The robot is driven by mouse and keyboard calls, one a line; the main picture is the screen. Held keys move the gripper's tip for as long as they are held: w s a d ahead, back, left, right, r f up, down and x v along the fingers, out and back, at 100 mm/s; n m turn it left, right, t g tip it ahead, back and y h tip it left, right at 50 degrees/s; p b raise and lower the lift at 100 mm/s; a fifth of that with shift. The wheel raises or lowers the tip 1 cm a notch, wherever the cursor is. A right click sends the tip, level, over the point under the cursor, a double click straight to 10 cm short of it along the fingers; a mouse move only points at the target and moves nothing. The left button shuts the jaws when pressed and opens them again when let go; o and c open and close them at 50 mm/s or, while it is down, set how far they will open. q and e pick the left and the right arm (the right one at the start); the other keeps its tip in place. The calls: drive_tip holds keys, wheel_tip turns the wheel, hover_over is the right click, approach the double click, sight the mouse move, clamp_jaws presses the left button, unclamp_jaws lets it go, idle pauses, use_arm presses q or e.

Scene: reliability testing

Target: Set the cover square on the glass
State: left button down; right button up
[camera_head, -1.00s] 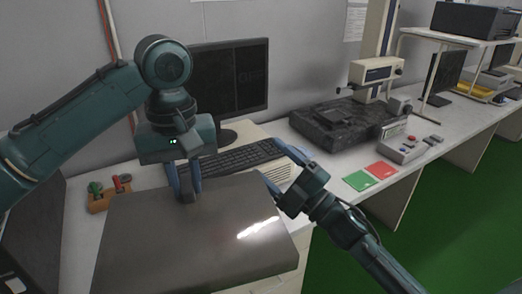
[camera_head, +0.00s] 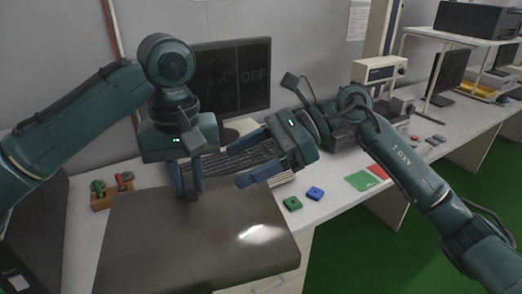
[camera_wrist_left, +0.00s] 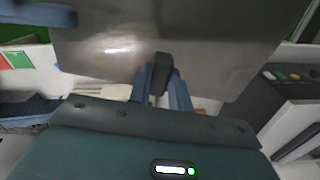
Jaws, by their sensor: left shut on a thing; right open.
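The cover (camera_head: 150,235) is a large, flat, dark grey plate with a glossy light patch, over the near left part of the bench. My left gripper (camera_head: 188,190) is shut on the dark upright handle (camera_wrist_left: 161,66) at the cover's far edge. The cover also fills the top of the left wrist view (camera_wrist_left: 215,30). My right gripper (camera_head: 236,167) is open and empty, its fingers pointing left above the cover's far right side. No glass shows; whatever lies under the cover is hidden, and I cannot tell whether the cover touches it.
A keyboard (camera_head: 225,163) and monitor (camera_head: 232,80) stand behind the cover. A wooden block with coloured pegs (camera_head: 112,192) sits at its left. Green (camera_head: 292,204) and blue (camera_head: 315,193) blocks lie to its right, near green (camera_head: 359,180) and red cards.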

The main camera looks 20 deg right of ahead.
sight(194, 222)
drive_tip(key=x, duration=0.9)
drive_tip(key=c, duration=1.1)
use_arm(q)
drive_tip(key=c, duration=1.2)
unclamp_jaws()
use_arm(e)
drive_tip(key=shift+c, duration=0.3)
